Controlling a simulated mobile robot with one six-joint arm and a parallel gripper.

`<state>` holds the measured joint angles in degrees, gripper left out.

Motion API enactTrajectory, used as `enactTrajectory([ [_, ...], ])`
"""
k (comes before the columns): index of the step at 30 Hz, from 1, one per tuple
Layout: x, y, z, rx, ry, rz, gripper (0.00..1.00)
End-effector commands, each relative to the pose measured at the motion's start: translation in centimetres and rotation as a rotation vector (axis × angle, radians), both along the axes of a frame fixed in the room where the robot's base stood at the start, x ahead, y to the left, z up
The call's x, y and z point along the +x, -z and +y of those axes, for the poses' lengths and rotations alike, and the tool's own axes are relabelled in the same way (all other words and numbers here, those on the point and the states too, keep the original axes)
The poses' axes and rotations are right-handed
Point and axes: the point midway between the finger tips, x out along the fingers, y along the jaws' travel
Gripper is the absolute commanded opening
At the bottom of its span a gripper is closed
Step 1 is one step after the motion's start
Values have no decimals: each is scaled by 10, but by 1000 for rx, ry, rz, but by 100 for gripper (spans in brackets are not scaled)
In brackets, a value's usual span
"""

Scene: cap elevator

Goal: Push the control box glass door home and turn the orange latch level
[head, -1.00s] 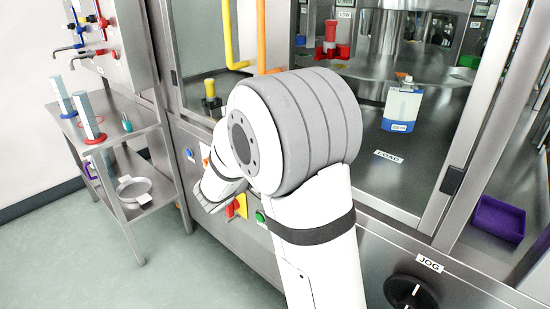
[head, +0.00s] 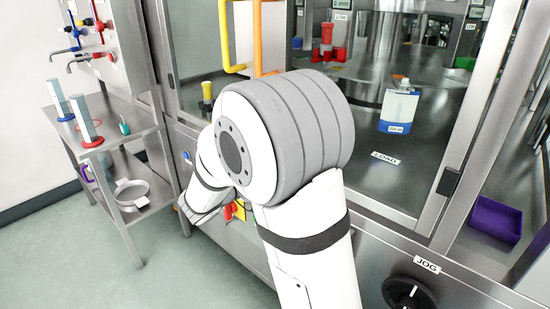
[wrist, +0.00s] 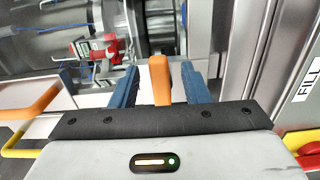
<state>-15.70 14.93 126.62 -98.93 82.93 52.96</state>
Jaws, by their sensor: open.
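In the wrist view, my gripper (wrist: 159,70) has its two blue fingers apart. An upright orange piece (wrist: 160,88), which looks like the latch, stands between them. A gap shows on each side of it, and I cannot tell whether either finger touches it. Its lower end is hidden behind the gripper's dark front edge. I cannot clearly make out the control box or its glass door, or how far the door is closed. In the head view my own arm hides the gripper's fingers and the latch.
Orange (wrist: 36,102) and yellow (wrist: 18,152) bars lie left of the gripper in the wrist view. A FILL label (wrist: 308,80) is on the right. In the head view, a steel trolley (head: 120,150) stands left, with clear floor before it. A JOG knob (head: 408,294) is lower right.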

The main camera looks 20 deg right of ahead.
Motion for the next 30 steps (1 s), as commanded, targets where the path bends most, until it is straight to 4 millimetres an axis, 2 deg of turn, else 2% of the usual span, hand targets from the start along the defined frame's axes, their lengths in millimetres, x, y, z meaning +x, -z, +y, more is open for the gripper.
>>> enactTrajectory([
  [1, -4, -1, 10, -1, -4, 1, 42],
  [6, -16, 0, 31, 0, -3, 1, 42],
  [12, -23, 0, 42, -1, -1, 0, 42],
  [25, -25, -2, 40, 7, 8, 5, 42],
  [28, -39, -13, 27, 54, 59, 40, 42],
  [30, -58, -25, 12, 126, 126, 89, 42],
])
